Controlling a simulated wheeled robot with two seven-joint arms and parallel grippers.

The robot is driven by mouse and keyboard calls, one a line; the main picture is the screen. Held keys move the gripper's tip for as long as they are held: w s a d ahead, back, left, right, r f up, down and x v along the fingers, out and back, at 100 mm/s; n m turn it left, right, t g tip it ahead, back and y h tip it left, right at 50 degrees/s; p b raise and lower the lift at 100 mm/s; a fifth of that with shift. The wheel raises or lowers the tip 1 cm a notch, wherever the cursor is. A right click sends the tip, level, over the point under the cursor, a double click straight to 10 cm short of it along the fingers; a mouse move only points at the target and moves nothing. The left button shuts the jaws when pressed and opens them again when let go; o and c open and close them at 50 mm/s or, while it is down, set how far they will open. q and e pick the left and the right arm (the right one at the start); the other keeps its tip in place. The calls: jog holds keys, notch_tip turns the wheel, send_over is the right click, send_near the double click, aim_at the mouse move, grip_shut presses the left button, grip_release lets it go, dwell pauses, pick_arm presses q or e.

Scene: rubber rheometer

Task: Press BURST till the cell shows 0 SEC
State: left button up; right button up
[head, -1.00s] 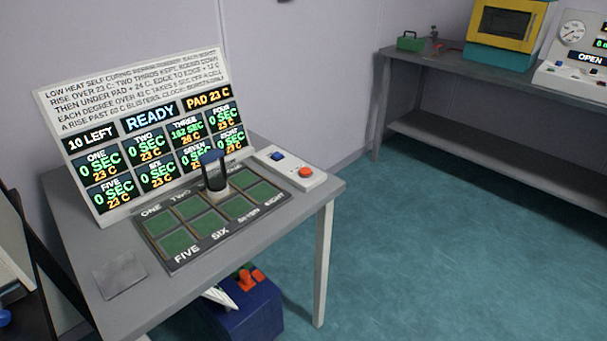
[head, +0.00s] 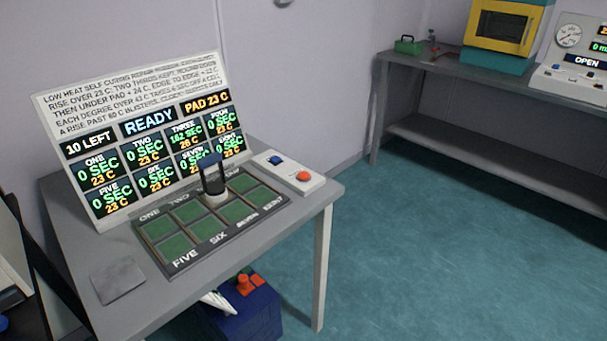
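A white control box (head: 289,172) on the grey table carries an orange-red button (head: 304,176) and a blue button (head: 275,160). No BURST label is readable on it. The display panel (head: 148,135) reads 10 LEFT, READY and PAD 23 C. Cell THREE (head: 186,135) shows about 182 SEC and 26 C; the other cells show 0 SEC and 23 C. A dark cylinder with a blue top (head: 212,176) stands upright on the green-celled pad (head: 171,248), hiding part of it. Neither gripper can be made out in the head view.
A grey square plate (head: 118,281) lies at the table's (head: 185,292) front left. A blue box (head: 252,318) with orange parts stands on the floor below. A bench (head: 470,85) at the back right holds a yellow-and-teal oven (head: 503,28). The teal floor between is clear.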

pick_arm(q)
grip_shut()
dwell(1.3)
